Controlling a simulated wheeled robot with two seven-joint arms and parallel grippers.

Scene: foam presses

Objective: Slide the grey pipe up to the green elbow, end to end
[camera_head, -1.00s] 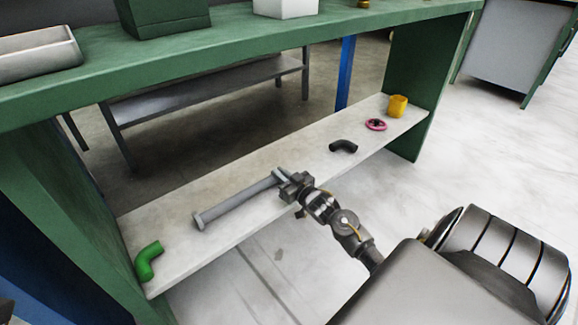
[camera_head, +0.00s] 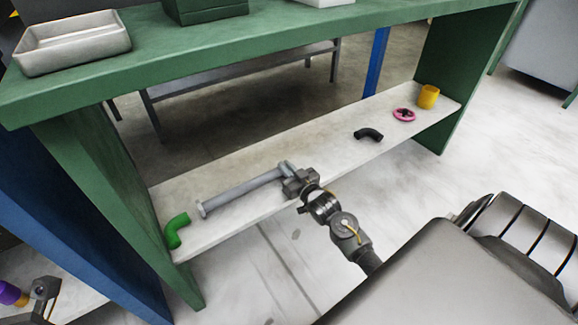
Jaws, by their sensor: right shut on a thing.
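The grey pipe (camera_head: 240,191) lies along the pale lower shelf, its flanged left end pointing at the green elbow. The green elbow (camera_head: 175,231) sits at the shelf's left end, its upper opening turned towards the pipe. A small gap shows between the two. My right gripper (camera_head: 288,172) is shut on the pipe near its right end, reaching in from the front. The fingers partly hide that end.
On the same shelf (camera_head: 300,149) a black elbow (camera_head: 368,134), a pink ring-shaped wheel (camera_head: 404,115) and a yellow cup-like piece (camera_head: 428,96) stand to the right. Green side panels (camera_head: 95,190) bound the shelf. A grey tray (camera_head: 72,45) is on the bench top.

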